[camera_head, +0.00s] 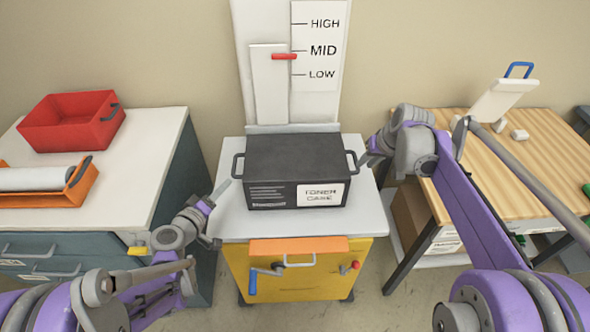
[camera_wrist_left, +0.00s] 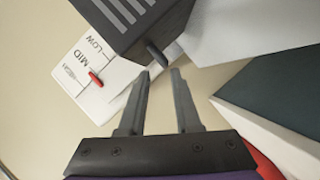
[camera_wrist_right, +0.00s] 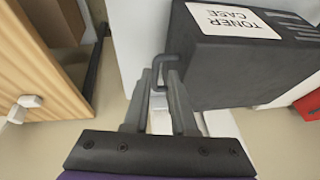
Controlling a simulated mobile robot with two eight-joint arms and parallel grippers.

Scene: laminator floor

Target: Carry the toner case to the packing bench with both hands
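The black toner case (camera_head: 295,171) sits on the grey top of a yellow lift cart (camera_head: 300,270), its label facing me. It has a handle on each short side. My left gripper (camera_head: 217,192) is open and empty, just short of the left handle (camera_head: 237,165); in the left wrist view that handle (camera_wrist_left: 157,52) lies beyond the fingertips (camera_wrist_left: 160,72). My right gripper (camera_head: 369,159) is at the right handle (camera_head: 352,161); in the right wrist view the open fingers (camera_wrist_right: 162,74) stand either side of the handle (camera_wrist_right: 157,75). The wooden packing bench (camera_head: 530,150) stands at the right.
A height scale (camera_head: 320,50) behind the cart has a red pointer (camera_head: 284,57) near MID. A white-topped cabinet at the left (camera_head: 130,160) holds a red bin (camera_head: 70,135) and an orange tray (camera_head: 75,190).

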